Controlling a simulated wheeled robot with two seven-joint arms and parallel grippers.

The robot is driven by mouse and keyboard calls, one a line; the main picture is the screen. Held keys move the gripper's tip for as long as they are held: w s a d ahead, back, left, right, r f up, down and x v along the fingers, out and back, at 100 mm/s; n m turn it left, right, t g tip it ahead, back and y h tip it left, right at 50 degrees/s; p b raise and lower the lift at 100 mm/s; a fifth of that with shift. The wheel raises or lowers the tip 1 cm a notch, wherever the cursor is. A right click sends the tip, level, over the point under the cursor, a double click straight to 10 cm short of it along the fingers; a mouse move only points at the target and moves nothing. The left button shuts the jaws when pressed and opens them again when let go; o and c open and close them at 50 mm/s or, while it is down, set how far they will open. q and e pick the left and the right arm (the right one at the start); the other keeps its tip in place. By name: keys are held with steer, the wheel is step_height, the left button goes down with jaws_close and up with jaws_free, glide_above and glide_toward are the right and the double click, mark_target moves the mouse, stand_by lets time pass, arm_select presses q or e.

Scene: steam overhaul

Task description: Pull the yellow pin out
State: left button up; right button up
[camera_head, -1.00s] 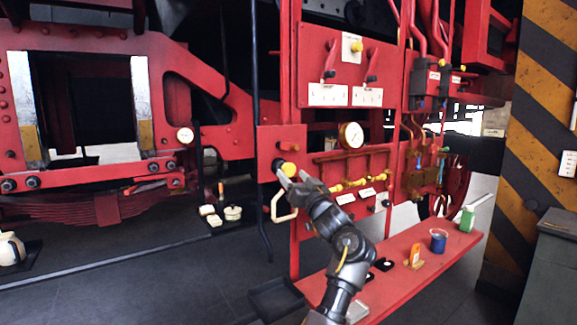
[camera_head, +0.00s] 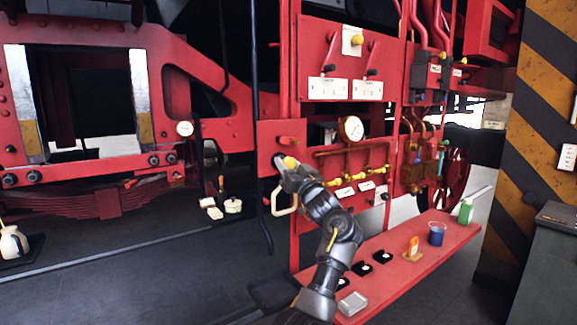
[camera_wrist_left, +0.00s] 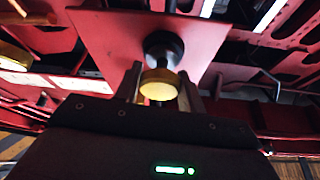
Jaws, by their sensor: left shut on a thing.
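The yellow pin (camera_head: 290,162) shows as a round yellow knob on the red plate (camera_head: 267,143) at the middle of the head view. In the left wrist view the yellow pin (camera_wrist_left: 160,84) sits below a black collar (camera_wrist_left: 163,48) on the red plate. My left gripper (camera_head: 284,168) is at the pin, with its fingers on either side of the knob and shut on it. The fingers partly cover the pin and collar in the head view. My right gripper is in neither view.
A pale loop handle (camera_head: 284,208) hangs just below the gripper. A red bench (camera_head: 440,248) with a blue cup (camera_head: 437,235) and small items stands at right. A gauge (camera_head: 351,129) is right of the plate.

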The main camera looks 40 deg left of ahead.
arm_select(q)
jaws_close()
steer(key=d, duration=0.2)
steer(key=s+d, duration=0.1)
steer(key=d, duration=0.1)
steer(key=shift+s+d+p, duration=0.15)
steer(key=shift+d+p, duration=0.05)
steer(key=shift+p, duration=0.1)
steer(key=shift+s+d, duration=0.1)
steer(key=shift+d, duration=0.05)
steer(key=shift+f, duration=0.15)
steer(key=o, duration=0.7)
jaws_free()
steer(key=o, duration=0.4)
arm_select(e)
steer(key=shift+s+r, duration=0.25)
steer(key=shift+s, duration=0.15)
